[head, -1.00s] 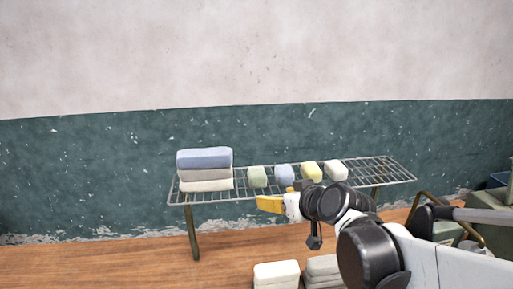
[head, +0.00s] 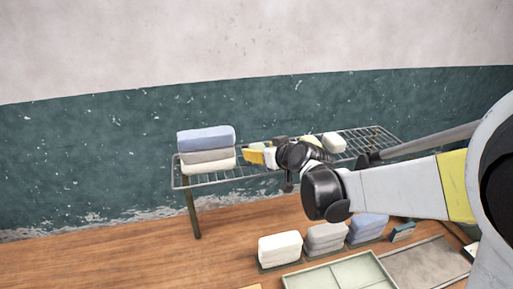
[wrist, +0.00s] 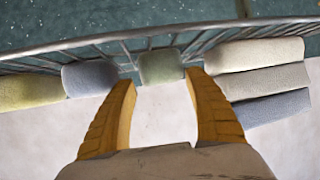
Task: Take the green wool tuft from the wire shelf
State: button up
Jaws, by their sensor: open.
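The green wool tuft (wrist: 160,66) is on the wire shelf (wrist: 70,43), at the top centre of the wrist view. My gripper (wrist: 160,79) is open, with one yellow finger to each side of the tuft's near edge. The fingertips point at it, and I cannot tell whether they touch it. In the head view my gripper (head: 257,155) is at the shelf's front, just right of the folded stack, and mostly hides the green tuft. The wire shelf (head: 222,178) also shows there.
A blue tuft (wrist: 90,78) sits close beside the green one, then a yellow tuft (wrist: 30,92). A folded stack (wrist: 262,80) flanks the other side. A white tuft (head: 334,142) is further right. Folded piles (head: 280,248) and a divided tray (head: 340,275) lie below.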

jog(key=shift+x, duration=1)
jog(key=shift+s, duration=0.15)
jog(key=c, duration=0.7)
jog(key=shift+c, duration=0.2)
jog(key=shift+r, duration=0.1)
